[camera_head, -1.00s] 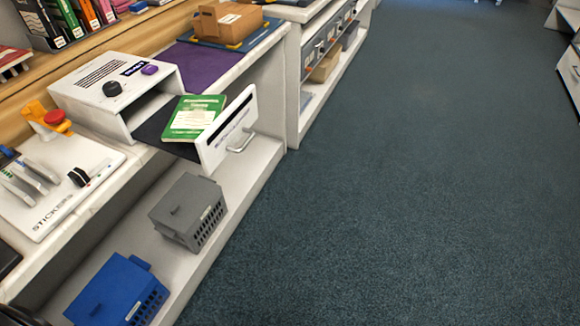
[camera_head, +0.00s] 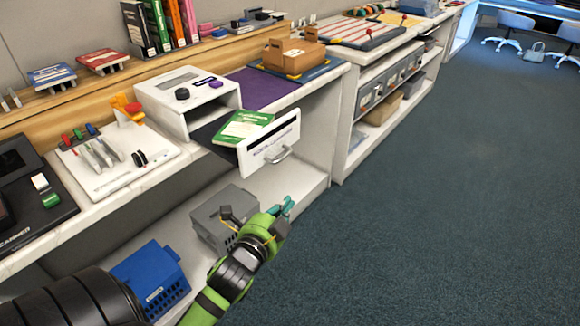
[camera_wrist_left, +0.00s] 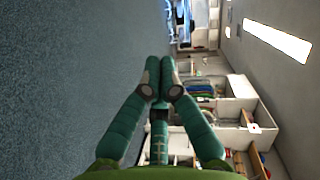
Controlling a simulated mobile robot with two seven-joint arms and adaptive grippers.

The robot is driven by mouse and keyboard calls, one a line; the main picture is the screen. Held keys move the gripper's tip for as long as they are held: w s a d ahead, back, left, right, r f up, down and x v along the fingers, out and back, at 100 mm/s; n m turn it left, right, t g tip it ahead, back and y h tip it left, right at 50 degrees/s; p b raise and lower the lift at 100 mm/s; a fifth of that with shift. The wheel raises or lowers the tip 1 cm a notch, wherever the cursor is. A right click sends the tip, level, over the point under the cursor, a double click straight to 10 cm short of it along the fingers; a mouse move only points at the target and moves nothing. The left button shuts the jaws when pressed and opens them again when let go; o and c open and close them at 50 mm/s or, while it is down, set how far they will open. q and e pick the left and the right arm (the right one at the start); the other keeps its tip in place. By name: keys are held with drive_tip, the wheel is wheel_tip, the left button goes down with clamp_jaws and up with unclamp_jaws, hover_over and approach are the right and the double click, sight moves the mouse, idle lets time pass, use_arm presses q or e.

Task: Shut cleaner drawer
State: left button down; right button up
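The cleaner (camera_head: 190,95) is a white box on the counter with a dark knob and a purple knob. Its drawer (camera_head: 270,147) is pulled out to the front right, with a white front panel and a metal handle (camera_head: 280,156). A green book (camera_head: 241,128) lies in the drawer, behind the panel. My left gripper (camera_head: 289,205) is below and slightly right of the handle, apart from it. In the left wrist view its green fingers (camera_wrist_left: 160,72) meet at the tips with nothing between them. My right gripper is not in view.
A grey crate (camera_head: 207,222) and a blue crate (camera_head: 150,282) stand on the lower shelf beneath the counter. A purple mat (camera_head: 262,88) and a cardboard box (camera_head: 293,56) are beyond the cleaner. The carpeted floor (camera_head: 430,200) on the right is clear.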

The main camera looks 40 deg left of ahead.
use_arm(q)
wheel_tip(320, 180, up, 5)
drive_tip(key=t, duration=0.1)
drive_tip(key=w+a+f+m, duration=0.1)
drive_tip(key=w+a, duration=0.4)
drive_tip(key=w, duration=0.4)
drive_tip(key=shift+a+p, duration=0.35)
drive_tip(key=shift+p, duration=0.05)
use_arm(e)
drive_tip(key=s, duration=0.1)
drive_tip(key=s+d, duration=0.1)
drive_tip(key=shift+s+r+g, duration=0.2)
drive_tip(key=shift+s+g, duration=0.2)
use_arm(q)
drive_tip(key=shift+w, duration=0.1)
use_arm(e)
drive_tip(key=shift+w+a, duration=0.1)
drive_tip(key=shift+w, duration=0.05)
use_arm(q)
drive_tip(key=shift+a, duration=0.1)
